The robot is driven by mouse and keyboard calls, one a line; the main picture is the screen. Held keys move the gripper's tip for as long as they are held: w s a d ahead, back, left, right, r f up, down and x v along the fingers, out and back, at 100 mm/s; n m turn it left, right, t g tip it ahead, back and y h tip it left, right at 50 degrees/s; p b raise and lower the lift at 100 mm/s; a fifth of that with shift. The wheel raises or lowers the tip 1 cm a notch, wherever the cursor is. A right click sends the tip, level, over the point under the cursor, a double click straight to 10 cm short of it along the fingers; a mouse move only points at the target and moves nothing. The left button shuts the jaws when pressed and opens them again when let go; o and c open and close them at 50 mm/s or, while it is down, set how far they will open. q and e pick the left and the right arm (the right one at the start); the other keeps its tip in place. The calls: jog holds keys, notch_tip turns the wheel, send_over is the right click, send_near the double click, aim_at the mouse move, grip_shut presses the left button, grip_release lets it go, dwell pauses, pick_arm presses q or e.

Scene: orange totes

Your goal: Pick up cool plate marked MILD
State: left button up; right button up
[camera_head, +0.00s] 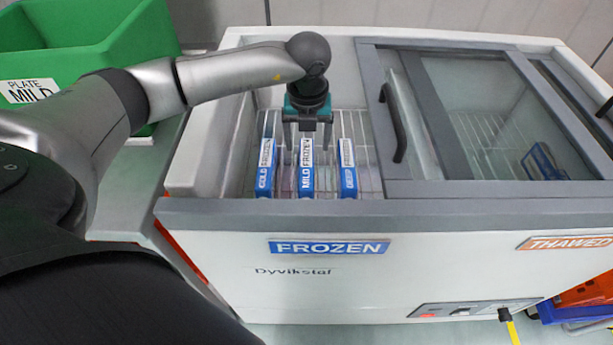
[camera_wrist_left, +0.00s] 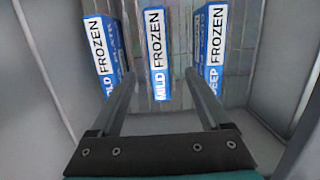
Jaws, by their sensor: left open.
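The cool plate marked MILD FROZEN (camera_head: 306,168) is blue with a white label. It stands upright in the open left bay of the freezer, between a COLD plate (camera_head: 265,168) and a DEEP plate (camera_head: 347,168). My left gripper (camera_head: 307,138) is over the MILD plate, pointing down, open and empty. In the left wrist view the MILD plate (camera_wrist_left: 156,55) lies centrally beyond the gap between the two fingers (camera_wrist_left: 162,78), with the COLD plate (camera_wrist_left: 104,50) to the left and the DEEP plate (camera_wrist_left: 211,45) to the right. Whether the fingers overlap the plate's top edge I cannot tell. My right gripper does not show.
The white freezer (camera_head: 330,270) has a FROZEN label at the front. A grey-framed sliding glass lid (camera_head: 480,120) covers its right side, with another blue plate (camera_head: 541,162) beneath. A green tote (camera_head: 90,45) labelled PLATE MILD stands at the left. Bay walls surround the plates.

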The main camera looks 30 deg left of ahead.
aim_at(306, 162)
pick_arm(q)
jog(key=f, duration=0.2)
jog(key=f+b, duration=0.1)
jog(key=f, duration=0.1)
jog(key=shift+w+a+f, duration=0.1)
jog(key=shift+w+a, duration=0.05)
jog(key=shift+w, duration=0.05)
jog(key=shift+w+f+b, duration=0.15)
jog(key=shift+f+b, duration=0.4)
jog(key=shift+f, duration=0.4)
jog(key=shift+w+a+f+b, duration=0.1)
jog(key=shift+a+f+b, duration=0.1)
jog(key=shift+f+b, duration=0.7)
jog(key=shift+w+a+f+b, duration=0.1)
jog(key=shift+a+f+b, duration=0.15)
jog(key=shift+f, duration=1.1)
jog(key=shift+w+f, duration=0.1)
jog(key=shift+f, duration=0.35)
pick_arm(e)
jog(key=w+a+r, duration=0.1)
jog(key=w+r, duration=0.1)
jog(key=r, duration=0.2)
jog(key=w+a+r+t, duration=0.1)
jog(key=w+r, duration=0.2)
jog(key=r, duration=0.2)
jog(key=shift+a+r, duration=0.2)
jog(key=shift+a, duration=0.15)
pick_arm(q)
jog(key=shift+c, duration=0.2)
grip_shut()
